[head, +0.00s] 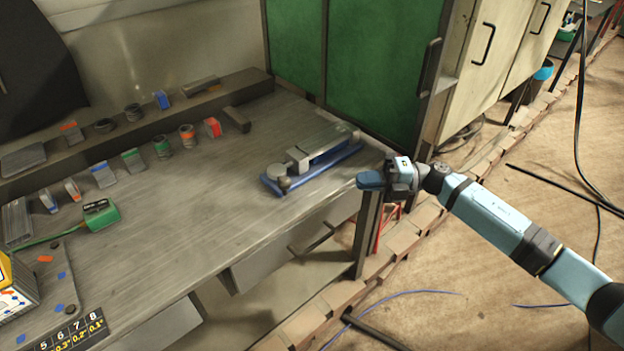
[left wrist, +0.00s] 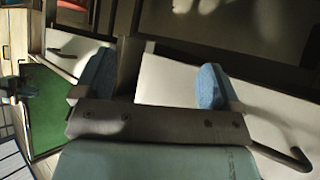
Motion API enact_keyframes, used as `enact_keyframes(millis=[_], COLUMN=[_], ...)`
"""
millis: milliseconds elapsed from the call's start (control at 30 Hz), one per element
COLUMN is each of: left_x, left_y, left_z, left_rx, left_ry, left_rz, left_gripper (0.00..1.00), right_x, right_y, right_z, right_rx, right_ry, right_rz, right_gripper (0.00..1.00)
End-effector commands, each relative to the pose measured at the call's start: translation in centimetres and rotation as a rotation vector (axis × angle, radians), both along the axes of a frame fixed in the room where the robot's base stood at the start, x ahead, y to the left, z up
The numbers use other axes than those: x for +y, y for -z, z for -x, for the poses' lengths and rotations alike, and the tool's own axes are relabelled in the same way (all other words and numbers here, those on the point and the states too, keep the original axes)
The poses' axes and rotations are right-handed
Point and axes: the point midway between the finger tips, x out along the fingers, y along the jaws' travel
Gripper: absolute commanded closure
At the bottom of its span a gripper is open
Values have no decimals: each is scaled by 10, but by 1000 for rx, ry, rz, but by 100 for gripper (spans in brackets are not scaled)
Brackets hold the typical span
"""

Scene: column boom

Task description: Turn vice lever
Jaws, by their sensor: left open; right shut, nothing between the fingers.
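The vice (head: 322,144) lies on the right end of the grey workbench, a grey metal body on a blue base. A small dark round knob (head: 284,182) shows at its near left end; I cannot clearly make out a separate lever. My right gripper (head: 368,181) is shut and empty, just off the bench's right corner, to the right of the vice and apart from it. My left gripper (left wrist: 154,82) shows only in the left wrist view, its two blue fingers apart with nothing between them. The vice cannot be made out there.
The workbench (head: 200,195) holds a green box (head: 101,215) and several small coloured parts toward the left and back. A green cabinet (head: 375,70) stands behind the vice. Drawers hang under the bench's front edge.

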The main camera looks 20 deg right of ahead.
Motion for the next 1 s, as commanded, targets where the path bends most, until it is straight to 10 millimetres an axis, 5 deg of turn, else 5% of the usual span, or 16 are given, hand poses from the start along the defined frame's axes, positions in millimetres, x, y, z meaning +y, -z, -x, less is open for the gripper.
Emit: enact_keyframes(millis=[167, 633, 1000], left_x=[0, 2, 3], left_y=[-3, -14, -14], left_z=[-1, -1, 0], left_rx=[-2, -13, -17], left_ry=[-1, 6, 12], left_rz=[1, -10, -16], left_gripper=[11, 11, 11], right_x=[17, 110, 135], right_y=[-1, -1, 0], right_z=[-4, -27, -34], right_rx=[-3, 0, -1], right_ry=[-8, -6, -5], right_rz=[3, -1, 1], right_gripper=[100, 100, 100])
